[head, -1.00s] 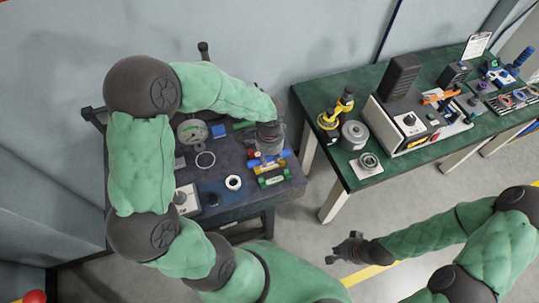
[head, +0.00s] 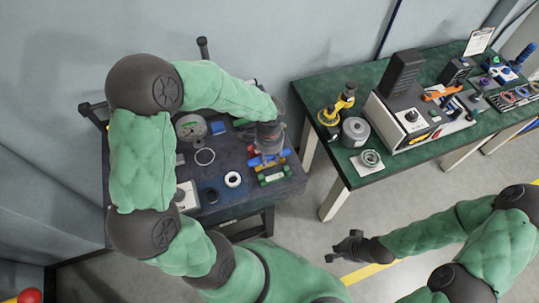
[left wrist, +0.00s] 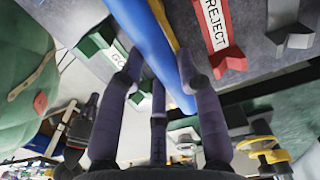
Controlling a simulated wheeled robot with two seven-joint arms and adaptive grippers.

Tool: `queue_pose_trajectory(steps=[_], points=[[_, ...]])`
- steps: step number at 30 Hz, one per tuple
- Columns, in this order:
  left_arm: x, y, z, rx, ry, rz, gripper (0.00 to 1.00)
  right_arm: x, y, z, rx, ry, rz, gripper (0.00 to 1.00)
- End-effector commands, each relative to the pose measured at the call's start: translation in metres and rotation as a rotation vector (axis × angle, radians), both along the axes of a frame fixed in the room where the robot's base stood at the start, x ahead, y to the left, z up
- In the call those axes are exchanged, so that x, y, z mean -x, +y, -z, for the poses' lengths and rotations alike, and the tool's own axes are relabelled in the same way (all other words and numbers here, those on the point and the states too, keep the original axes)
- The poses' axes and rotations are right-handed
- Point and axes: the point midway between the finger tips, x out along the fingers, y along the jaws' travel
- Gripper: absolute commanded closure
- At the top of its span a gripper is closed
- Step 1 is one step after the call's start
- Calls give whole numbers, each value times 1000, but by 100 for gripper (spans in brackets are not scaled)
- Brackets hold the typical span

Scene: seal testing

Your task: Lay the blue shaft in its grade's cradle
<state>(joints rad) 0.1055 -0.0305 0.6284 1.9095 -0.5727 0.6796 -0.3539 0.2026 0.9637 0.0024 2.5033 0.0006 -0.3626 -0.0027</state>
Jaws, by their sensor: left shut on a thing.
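My left gripper (head: 268,150) is shut on the blue shaft (head: 270,160) over the right part of the dark cart top. In the left wrist view the gripper's fingers (left wrist: 158,78) close around the blue shaft (left wrist: 150,45), which crosses the view diagonally. The green cradle (left wrist: 98,40), with a partly hidden label, is left of the shaft; the red REJECT cradle (left wrist: 220,35) is right of it. A yellow part (left wrist: 160,14) shows behind the shaft, mostly hidden. I cannot tell whether the shaft touches it. My right gripper (head: 348,246) hangs over the floor, away from the cart.
A round dial gauge (head: 190,127), a thin ring (head: 205,157), a white ring (head: 233,179) and a pale box (head: 187,196) are on the cart left of the cradles. The green-topped bench (head: 315,90) with equipment stands to the right, across a gap.

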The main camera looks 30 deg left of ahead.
Motion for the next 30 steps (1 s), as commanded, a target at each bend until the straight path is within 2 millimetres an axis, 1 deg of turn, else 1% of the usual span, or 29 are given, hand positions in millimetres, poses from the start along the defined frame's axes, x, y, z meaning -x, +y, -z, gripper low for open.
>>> queue_pose_trajectory(steps=[12, 13, 14, 15, 25, 28, 30], points=[[-1, 0, 7, 0, -3, -1, 100, 0, 0, 5, 0, 0, 0, 100], [-1, 0, 6, 0, -3, -1, 57, 0, 0, 5, 0, 0, 0, 100], [-1, 0, 6, 0, -3, -1, 48, 0, 0, 5, 0, 0, 0, 100], [-1, 0, 6, 0, -3, -1, 38, 0, 0, 5, 0, 0, 0, 100], [0, 0, 6, 0, 1, 0, 38, 0, 0, 5, 0, 0, 0, 100], [0, 0, 1, -1, -2, 0, 38, 0, 0, 5, 0, 0, 0, 100], [-1, 0, -7, -2, -4, -1, 38, 0, 0, 5, 0, 0, 0, 100]])
